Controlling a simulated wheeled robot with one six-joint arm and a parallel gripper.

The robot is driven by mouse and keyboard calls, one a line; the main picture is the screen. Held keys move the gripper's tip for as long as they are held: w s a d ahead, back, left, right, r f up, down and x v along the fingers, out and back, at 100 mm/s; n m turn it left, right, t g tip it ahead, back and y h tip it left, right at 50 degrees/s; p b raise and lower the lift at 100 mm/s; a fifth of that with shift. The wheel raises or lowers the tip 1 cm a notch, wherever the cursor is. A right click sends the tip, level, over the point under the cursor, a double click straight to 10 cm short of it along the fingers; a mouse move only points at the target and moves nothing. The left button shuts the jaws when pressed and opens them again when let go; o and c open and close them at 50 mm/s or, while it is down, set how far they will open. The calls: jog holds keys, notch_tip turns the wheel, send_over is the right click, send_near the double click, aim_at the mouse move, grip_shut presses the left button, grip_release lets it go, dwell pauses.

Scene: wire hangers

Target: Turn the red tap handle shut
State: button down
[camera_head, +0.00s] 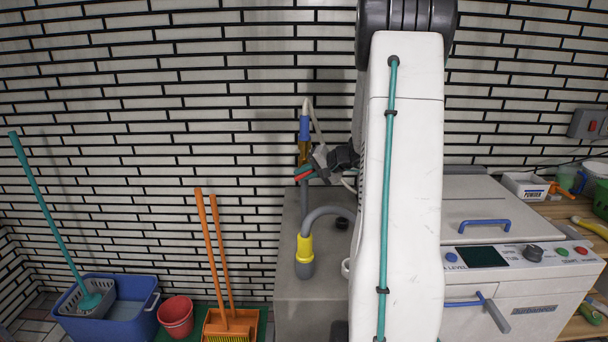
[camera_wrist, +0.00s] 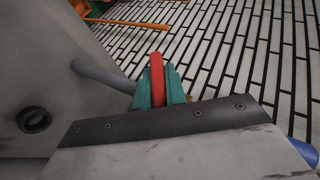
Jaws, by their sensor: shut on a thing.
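The red tap handle (camera_wrist: 157,72) stands between the teal finger pads of my gripper (camera_wrist: 159,92) in the wrist view. The pads are shut on it, and its tip shows past them. In the head view the red handle (camera_head: 303,172) is a small bit at the end of my gripper (camera_head: 311,168), beside the brass tap body (camera_head: 303,153). A blue fitting (camera_head: 304,128) sits above the tap, and a grey pipe (camera_head: 306,202) runs below it. My arm hides what lies to the right of the tap.
A grey hose with a yellow collar (camera_head: 304,247) bends over the grey counter (camera_head: 310,305). At right stands a white machine with a blue handle (camera_head: 485,224). Orange broom handles (camera_head: 214,250), a red bucket (camera_head: 176,316) and a blue tub (camera_head: 112,322) are at lower left.

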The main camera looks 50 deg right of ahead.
jog(key=m+t+y, duration=0.1)
jog(key=t, duration=0.1)
jog(key=m+t+y, duration=0.1)
jog(key=t, duration=0.2)
jog(key=shift+f+y, duration=0.1)
jog(key=shift+y, duration=0.2)
jog(key=shift+t, duration=0.4)
jog(key=c, duration=1.4)
grip_release()
jog(key=shift+c, duration=0.2)
jog(key=v, duration=0.8)
jog(key=shift+a, duration=0.1)
